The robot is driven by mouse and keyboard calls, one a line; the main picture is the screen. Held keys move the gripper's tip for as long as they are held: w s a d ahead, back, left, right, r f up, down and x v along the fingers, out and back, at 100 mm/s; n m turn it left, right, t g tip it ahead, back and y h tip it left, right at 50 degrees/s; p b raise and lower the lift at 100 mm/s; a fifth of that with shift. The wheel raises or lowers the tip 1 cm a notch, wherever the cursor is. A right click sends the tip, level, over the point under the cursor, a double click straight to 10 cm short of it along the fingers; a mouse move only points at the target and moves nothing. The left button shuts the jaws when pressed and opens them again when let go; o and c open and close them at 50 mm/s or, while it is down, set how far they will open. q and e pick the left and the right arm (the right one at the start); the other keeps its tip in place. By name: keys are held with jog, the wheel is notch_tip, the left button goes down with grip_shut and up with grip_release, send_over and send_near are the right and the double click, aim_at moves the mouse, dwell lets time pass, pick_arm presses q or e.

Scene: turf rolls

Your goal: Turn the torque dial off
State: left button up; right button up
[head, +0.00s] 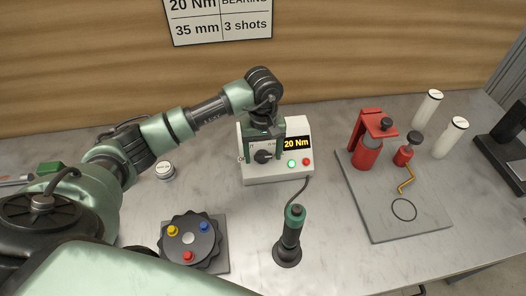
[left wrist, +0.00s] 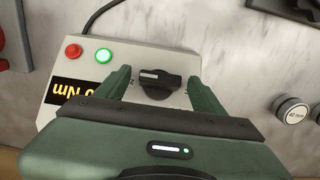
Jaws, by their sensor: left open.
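The torque dial is a black knob with a white mark (head: 264,156) on the front of a white control box (head: 290,177). The box's display (head: 296,143) reads "20 Nm" in yellow, beside a lit green button (head: 291,163) and a red button (head: 307,161). My left gripper (head: 265,151) is over the box, its fingers on either side of the dial. In the left wrist view the dial (left wrist: 158,86) sits between the open fingertips (left wrist: 157,78), with gaps on both sides. My right gripper is not in view.
A corded screwdriver (head: 290,238) stands in front of the box. A black disc with coloured knobs (head: 190,243) is at the front left. A small round container (head: 165,170) stands left of the box.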

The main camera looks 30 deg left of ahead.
pick_arm(q)
jog(key=c, duration=1.4)
jog(key=shift+o, duration=0.2)
jog(key=shift+f+b, duration=0.1)
jog(key=shift+b, duration=0.45)
jog(key=n+t+h+b, duration=0.1)
jog(key=n+t+b, duration=0.1)
jog(key=b, duration=0.4)
jog(key=n+t+h+b, duration=0.1)
jog(key=n+t+b, duration=0.1)
jog(key=b, duration=0.5)
jog(key=n+t+h+b, duration=0.1)
jog(key=n+b, duration=0.2)
jog(key=b, duration=0.4)
jog(key=shift+s+a+f+n+t+h, duration=0.25)
jog(key=shift+s+a+n+t+h, duration=0.05)
jog(key=shift+s+n+t+h, duration=0.1)
jog(key=shift+r+b, duration=0.15)
jog(key=shift+b, duration=0.3)
jog(key=shift+r+n, duration=0.1)
jog(key=shift+n, duration=0.2)
jog(key=o, duration=1.4)
jog(key=shift+c, duration=0.2)
